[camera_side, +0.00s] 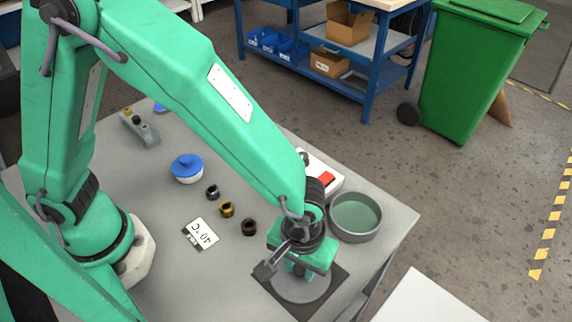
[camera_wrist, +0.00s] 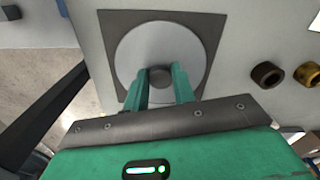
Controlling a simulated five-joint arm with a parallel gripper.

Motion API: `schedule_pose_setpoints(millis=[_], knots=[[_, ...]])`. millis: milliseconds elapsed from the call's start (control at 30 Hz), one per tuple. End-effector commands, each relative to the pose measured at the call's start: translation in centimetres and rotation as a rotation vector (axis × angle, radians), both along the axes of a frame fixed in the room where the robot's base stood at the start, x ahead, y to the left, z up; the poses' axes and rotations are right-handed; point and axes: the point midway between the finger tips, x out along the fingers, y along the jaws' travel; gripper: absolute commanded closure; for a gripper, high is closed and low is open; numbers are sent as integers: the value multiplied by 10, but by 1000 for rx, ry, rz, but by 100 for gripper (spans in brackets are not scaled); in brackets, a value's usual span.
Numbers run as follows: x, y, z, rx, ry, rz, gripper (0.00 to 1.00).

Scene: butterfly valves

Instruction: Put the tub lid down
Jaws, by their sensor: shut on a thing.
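The tub lid (camera_side: 303,292) is a round pale grey disc with a dark knob in its middle. My gripper (camera_side: 298,268) is shut on the knob (camera_wrist: 160,75). The lid lies level over a dark square mat (camera_side: 336,290), well inside its edges. It also shows in the wrist view (camera_wrist: 165,42), with the mat (camera_wrist: 205,22) framing it. Whether the lid touches the mat or hovers just above it I cannot tell. An open round grey tub (camera_side: 343,236) with a green inside stands behind my gripper, near the table's right edge.
A white box with a red part (camera_side: 325,180) is partly hidden by my arm. The table edge is close on the right.

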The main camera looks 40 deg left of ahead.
Motion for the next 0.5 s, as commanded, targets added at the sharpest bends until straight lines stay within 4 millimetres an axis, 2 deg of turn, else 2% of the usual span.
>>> schedule_pose_setpoints(millis=[200,233,300,500], knots=[[0,0,-3,0,0,0,98],[0,0,-3,0,0,0,68],[0,0,-3,0,0,0,55],[0,0,-3,0,0,0,53]])
